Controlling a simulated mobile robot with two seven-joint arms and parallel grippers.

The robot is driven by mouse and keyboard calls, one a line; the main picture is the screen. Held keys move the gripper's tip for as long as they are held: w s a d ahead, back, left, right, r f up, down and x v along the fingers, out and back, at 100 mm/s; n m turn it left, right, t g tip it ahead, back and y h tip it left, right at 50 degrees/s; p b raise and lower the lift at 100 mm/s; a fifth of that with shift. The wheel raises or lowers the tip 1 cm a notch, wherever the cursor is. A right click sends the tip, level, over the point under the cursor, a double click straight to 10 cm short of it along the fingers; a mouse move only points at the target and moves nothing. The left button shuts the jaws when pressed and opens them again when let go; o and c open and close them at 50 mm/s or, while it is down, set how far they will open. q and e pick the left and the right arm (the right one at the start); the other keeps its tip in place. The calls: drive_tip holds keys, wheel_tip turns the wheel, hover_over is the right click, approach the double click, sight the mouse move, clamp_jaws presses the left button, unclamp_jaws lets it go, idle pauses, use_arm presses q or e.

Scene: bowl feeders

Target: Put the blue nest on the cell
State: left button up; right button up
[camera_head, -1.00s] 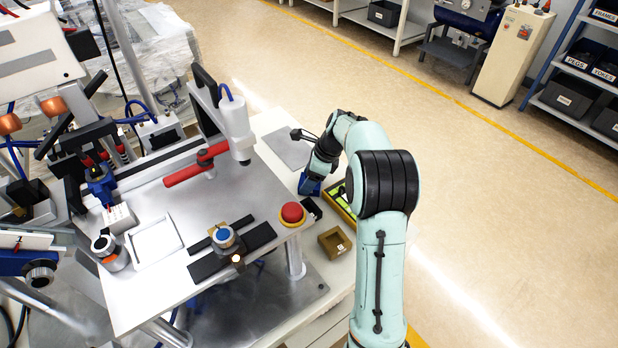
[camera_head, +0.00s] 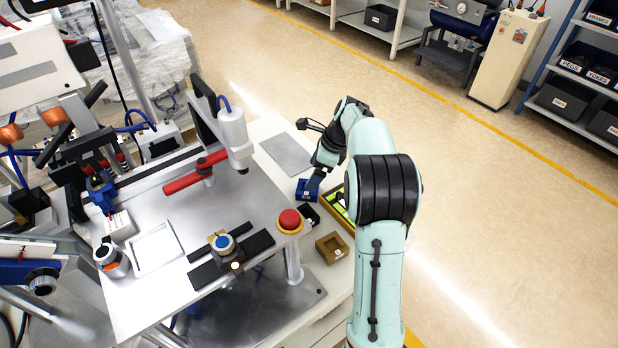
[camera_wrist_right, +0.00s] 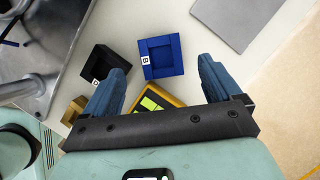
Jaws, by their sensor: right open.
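The blue nest (camera_wrist_right: 178,62) is a square block with a square recess and a small white label. It lies on the white side table, ahead of and between the fingers of my right gripper (camera_wrist_right: 158,82) in the right wrist view. The gripper is open and empty, and a gap shows on both sides of the nest. In the head view the nest (camera_head: 307,190) is just below the gripper (camera_head: 313,180), partly covered by it. The cell (camera_head: 170,215), a metal plate with fixtures, stands left of the side table. My left gripper is not seen.
A black nest (camera_wrist_right: 101,68) lies close left of the blue one, with a brown nest (camera_head: 332,246) nearer the front. A yellow-edged tray (camera_head: 336,205) is beside them. A red button (camera_head: 289,220) stands at the cell's right edge. A grey plate (camera_head: 286,154) lies at the back.

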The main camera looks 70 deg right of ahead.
drive_tip(key=p+v, duration=0.1)
drive_tip(key=v, duration=0.5)
drive_tip(key=shift+s, duration=0.1)
idle(0.4)
